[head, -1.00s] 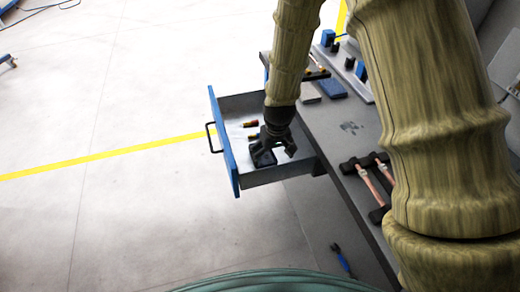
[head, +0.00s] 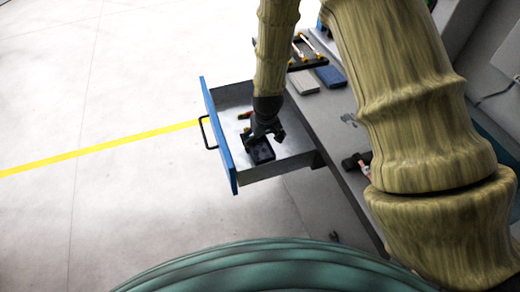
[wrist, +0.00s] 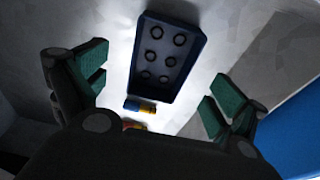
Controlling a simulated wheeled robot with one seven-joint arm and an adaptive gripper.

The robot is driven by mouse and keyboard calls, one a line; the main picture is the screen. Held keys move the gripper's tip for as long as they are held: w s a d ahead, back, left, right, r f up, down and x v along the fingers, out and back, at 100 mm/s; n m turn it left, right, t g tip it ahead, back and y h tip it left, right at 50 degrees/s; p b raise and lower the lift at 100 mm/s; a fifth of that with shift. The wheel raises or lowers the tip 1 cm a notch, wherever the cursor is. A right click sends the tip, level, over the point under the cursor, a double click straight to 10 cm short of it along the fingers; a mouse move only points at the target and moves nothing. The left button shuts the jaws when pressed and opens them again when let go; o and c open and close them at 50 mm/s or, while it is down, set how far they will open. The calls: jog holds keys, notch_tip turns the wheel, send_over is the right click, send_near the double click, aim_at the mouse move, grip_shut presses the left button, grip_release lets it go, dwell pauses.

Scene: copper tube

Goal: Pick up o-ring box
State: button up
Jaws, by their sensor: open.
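The o-ring box (wrist: 166,50) is a dark blue-black open box with several black rings in it. It lies in the open drawer (head: 285,165), and in the head view the box (head: 262,152) is partly hidden by my gripper (head: 264,130). My gripper (wrist: 152,92) is open and empty in the wrist view, its green-padded fingers spread wide. The box shows beyond the fingertips, toward the top of the picture and roughly between them. Nothing touches the fingers as far as I can see.
A small yellow-and-blue piece (wrist: 140,106) and a red-and-yellow piece (wrist: 132,125) lie near the box. The drawer's blue front (head: 219,138) and grey side walls enclose it. The bench (head: 318,115) on the right holds a grey block (head: 303,82) and a blue block (head: 330,77).

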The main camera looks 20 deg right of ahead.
aim_at(260, 151)
jog(key=shift+w+a+f+p, duration=0.1)
jog(key=shift+w+f+p, duration=0.2)
jog(key=shift+f, duration=0.3)
jog(key=shift+w+a+f+p, duration=0.15)
jog(key=shift+f+p, duration=0.15)
jog(key=shift+f, duration=0.25)
jog(key=shift+w+d+f+p, duration=0.1)
jog(key=shift+w+f+p, duration=0.1)
jog(key=shift+f, duration=0.55)
jog(key=shift+w+f+p, duration=0.1)
jog(key=shift+w+f, duration=0.05)
jog(key=shift+f, duration=0.6)
jog(key=shift+c, duration=0.2)
jog(key=c, duration=1.1)
